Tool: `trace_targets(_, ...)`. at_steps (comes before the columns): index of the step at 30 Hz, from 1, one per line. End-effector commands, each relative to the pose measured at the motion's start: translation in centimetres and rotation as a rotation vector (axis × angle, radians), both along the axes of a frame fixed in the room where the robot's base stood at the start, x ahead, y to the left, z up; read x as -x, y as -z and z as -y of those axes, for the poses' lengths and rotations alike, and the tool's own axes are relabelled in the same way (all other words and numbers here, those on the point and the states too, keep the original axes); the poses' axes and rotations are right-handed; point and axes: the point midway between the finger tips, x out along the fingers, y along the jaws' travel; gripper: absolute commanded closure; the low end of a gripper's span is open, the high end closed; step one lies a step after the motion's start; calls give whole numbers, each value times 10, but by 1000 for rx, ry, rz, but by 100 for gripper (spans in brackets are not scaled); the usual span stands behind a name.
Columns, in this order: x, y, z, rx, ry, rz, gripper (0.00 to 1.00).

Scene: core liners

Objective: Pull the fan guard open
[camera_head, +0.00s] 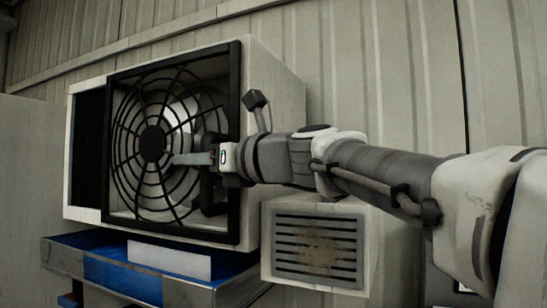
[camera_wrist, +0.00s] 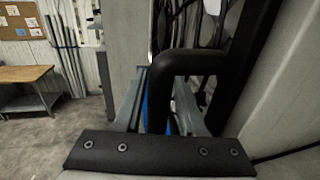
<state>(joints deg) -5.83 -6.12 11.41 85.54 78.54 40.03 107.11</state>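The fan guard (camera_head: 108,150) is a dark square frame with a round spoked grille. It stands over the right part of the front of a pale box housing (camera_head: 275,90); I cannot tell whether there is a gap behind it. Its black bent handle (camera_head: 211,190) is on the right side of the frame, partly hidden by my gripper (camera_head: 190,158). In the wrist view the handle (camera_wrist: 160,95) is large and close, its upright bar between the two grey fingers of my gripper (camera_wrist: 160,112). The fingers are apart, with a gap showing left of the bar.
A metal shelf with blue parts (camera_head: 110,270) sits below the housing. A rusty vent box (camera_head: 318,245) is below right. A dark knob on a stem (camera_head: 256,100) sticks out above my wrist. The wrist view shows a wooden table (camera_wrist: 25,75) and open floor at left.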

Motion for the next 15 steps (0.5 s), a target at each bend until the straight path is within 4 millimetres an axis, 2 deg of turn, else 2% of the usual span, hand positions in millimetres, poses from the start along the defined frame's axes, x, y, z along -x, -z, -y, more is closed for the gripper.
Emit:
trace_targets(9,-1,0,-2,0,0,0,62)
trace_targets(15,-1,0,-2,1,0,1,98)
